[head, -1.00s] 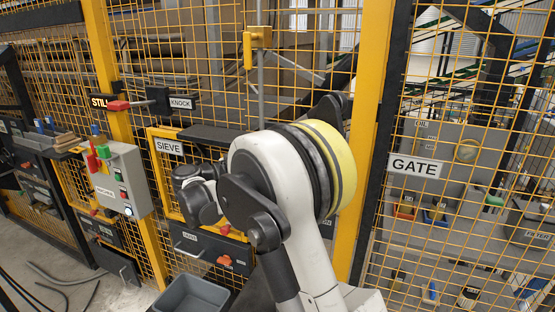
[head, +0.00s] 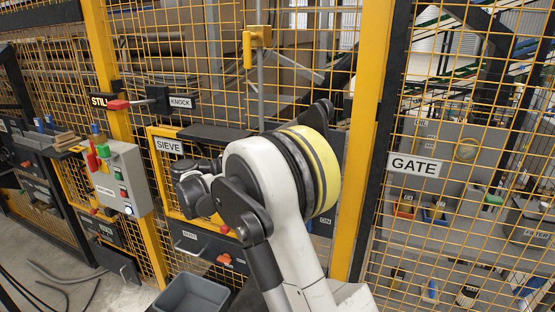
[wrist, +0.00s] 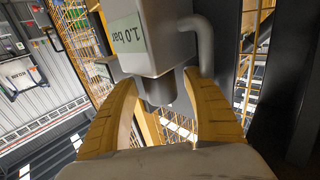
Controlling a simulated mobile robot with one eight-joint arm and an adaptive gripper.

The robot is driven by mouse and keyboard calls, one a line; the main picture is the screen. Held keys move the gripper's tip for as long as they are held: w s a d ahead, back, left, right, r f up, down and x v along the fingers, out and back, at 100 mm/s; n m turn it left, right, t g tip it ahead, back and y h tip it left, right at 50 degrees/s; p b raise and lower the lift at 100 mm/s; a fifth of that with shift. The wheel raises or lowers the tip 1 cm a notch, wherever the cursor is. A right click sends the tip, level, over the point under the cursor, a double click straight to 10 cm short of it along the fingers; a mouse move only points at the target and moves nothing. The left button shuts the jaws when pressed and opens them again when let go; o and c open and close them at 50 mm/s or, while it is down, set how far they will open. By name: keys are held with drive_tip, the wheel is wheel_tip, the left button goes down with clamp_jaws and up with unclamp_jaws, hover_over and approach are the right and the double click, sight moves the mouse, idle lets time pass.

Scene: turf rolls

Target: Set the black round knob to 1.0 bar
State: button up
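A dark round knob (wrist: 160,90) shows under this unit, at the centre. My gripper (wrist: 160,80) is open, with one yellow finger on each side of the knob. The fingertips are close to the knob's sides; I cannot tell whether they touch it. No pointer or scale on the knob is readable. In the head view my own arm covers the middle, and neither the gripper nor the knob can be made out.
A bent grey pipe (wrist: 203,40) runs beside the unit, near the right finger. In the head view stand a yellow mesh fence, a grey control box (head: 124,180) with buttons, a grey bin (head: 192,294) and a GATE sign (head: 415,166). A round gauge (head: 467,150) is behind the mesh.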

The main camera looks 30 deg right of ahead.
drive_tip(key=w+a, duration=0.1)
drive_tip(key=a, duration=1.1)
drive_tip(key=shift+w, duration=0.1)
